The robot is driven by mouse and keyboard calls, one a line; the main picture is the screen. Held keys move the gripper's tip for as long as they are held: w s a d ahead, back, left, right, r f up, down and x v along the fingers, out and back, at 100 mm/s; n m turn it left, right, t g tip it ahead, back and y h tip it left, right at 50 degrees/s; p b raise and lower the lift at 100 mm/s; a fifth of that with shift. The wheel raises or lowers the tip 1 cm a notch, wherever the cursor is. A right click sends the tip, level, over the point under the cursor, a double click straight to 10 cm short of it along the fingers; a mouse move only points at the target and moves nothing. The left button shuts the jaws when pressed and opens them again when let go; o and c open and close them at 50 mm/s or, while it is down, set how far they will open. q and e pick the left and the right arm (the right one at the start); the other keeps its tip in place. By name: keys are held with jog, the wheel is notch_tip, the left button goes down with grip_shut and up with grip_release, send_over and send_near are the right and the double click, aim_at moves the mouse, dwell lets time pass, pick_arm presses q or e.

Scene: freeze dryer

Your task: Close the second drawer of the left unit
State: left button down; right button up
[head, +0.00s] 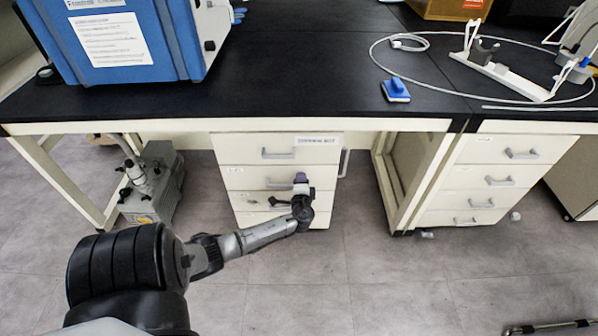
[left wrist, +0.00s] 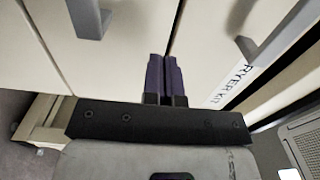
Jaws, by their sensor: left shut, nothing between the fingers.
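The left unit (head: 236,150) is a white drawer cabinet under the black bench. Its top drawer has a label and a grey handle. The second drawer (head: 240,181) is just below, with its own grey handle (head: 277,184). I cannot tell clearly how far it stands out. My left gripper (head: 301,178) is in front of the unit, right of that handle. Its purple fingers (left wrist: 164,78) are shut and empty, pointing at the drawer fronts near the seam beside the labelled drawer (left wrist: 222,60). I cannot tell if they touch. My right gripper is not in view.
A grey pump (head: 152,185) stands on the floor left of the unit. A table leg frame (head: 400,180) and another drawer unit (head: 480,185) stand to the right. The bench top (head: 290,75) overhangs the drawers. The floor in front is mostly clear.

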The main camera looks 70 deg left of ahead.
pick_arm(q)
jog(key=p+v, duration=0.3)
jog(key=v, duration=0.7)
jog(key=shift+d+f, duration=0.15)
jog(key=shift+d, duration=0.1)
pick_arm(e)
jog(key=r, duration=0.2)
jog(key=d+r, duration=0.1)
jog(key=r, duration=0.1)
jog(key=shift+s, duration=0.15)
pick_arm(q)
jog(key=shift+s+a, duration=0.1)
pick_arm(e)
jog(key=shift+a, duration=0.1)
